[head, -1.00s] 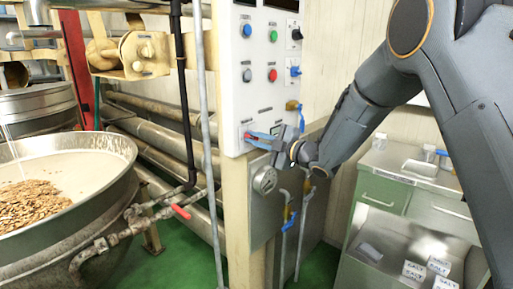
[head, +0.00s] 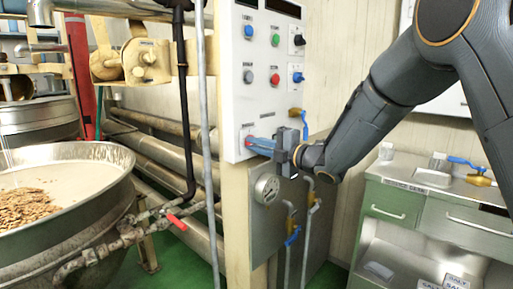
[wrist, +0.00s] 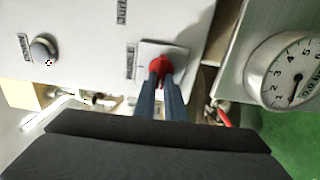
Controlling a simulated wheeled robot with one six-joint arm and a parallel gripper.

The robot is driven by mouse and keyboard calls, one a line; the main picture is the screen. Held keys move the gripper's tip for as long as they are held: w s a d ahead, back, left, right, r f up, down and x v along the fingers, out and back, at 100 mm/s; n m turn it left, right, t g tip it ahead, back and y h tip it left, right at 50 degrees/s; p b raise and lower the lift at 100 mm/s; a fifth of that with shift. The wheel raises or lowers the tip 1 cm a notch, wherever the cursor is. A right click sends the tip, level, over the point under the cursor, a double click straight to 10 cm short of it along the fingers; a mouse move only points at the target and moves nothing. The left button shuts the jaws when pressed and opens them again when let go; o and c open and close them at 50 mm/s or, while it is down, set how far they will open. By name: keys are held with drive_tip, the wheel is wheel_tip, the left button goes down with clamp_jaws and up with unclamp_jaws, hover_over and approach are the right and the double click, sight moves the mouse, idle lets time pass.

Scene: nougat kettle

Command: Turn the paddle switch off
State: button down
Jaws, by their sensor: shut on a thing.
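The paddle switch appears as a small red lever (wrist: 160,66) on a pale square plate in the wrist view. Its label is too blurred to read. In the head view it is a red spot low on the white control panel (head: 247,98), mostly hidden by the fingertips. My gripper (head: 252,141) reaches the panel from the right with its blue fingers. In the wrist view my gripper (wrist: 161,80) is shut on the red lever, one fingertip on each side. Which way the lever points is hard to tell.
Blue, green, red and grey buttons and dark and blue knobs (head: 297,77) sit above on the panel. A round gauge (head: 267,188) is just below. A vertical grey pipe (head: 206,120) and the kettle (head: 65,225) stand left; a green cabinet (head: 395,202) stands right.

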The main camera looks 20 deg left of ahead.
drive_tip(key=shift+s+f, duration=0.1)
drive_tip(key=shift+f, duration=0.05)
drive_tip(key=c, duration=1.8)
unclamp_jaws()
drive_tip(key=shift+a, duration=0.1)
drive_tip(key=shift+d, duration=0.25)
drive_tip(key=v, duration=0.7)
drive_tip(key=shift+s+d+b, duration=0.15)
drive_tip(key=shift+b, duration=0.2)
